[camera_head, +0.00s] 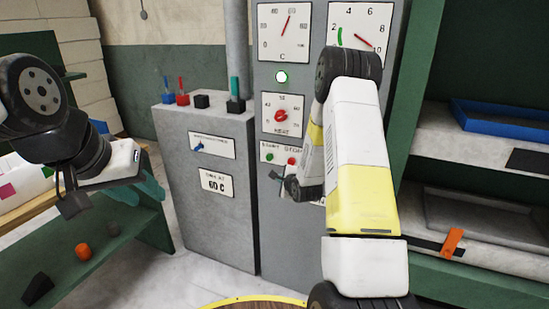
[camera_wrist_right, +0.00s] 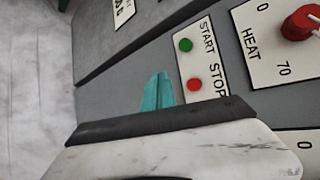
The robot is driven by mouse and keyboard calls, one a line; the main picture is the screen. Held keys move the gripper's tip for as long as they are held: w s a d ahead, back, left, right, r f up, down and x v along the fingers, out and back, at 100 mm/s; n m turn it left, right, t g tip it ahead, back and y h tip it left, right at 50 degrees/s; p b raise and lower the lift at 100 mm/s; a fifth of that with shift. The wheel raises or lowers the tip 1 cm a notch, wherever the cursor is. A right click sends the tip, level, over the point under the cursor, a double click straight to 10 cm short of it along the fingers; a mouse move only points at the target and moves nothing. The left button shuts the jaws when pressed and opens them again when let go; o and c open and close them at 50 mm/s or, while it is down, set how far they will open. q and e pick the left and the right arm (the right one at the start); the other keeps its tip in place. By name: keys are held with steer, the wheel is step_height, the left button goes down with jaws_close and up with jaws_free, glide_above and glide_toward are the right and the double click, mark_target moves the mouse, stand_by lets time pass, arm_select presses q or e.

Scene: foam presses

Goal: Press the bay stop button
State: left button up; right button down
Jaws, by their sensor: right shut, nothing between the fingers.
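The red stop button (camera_head: 291,161) is on the START/STOP plate of the grey press column, right of the green start button (camera_head: 269,156). In the right wrist view, the red button (camera_wrist_right: 194,84) sits below the green one (camera_wrist_right: 185,45) and both are uncovered. My right gripper (camera_head: 279,177) is in front of the column, just below the plate. Its shut teal fingertips (camera_wrist_right: 158,91) show beside the red button, with nothing between them; I cannot tell the remaining gap to the panel. My left gripper (camera_head: 108,197) is open and empty at the left, above the green bench.
A grey cabinet (camera_head: 212,220) with small levers stands to the left. Shelves with a blue tray (camera_head: 500,122) are at the right.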

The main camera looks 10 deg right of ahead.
mark_target(291, 162)
steer(key=shift+w, duration=0.15)
steer(key=w+d, duration=0.5)
steer(key=w, duration=0.2)
stand_by(0.6)
steer(key=shift+w, duration=0.1)
stand_by(1.8)
steer(key=shift+w+d, duration=0.2)
steer(key=shift+w, duration=0.1)
steer(key=shift+w+d, duration=0.3)
steer(key=shift+w, duration=0.15)
stand_by(1.0)
steer(key=shift+s, duration=0.1)
steer(key=shift+s+a, duration=0.5)
steer(key=shift+s, duration=0.25)
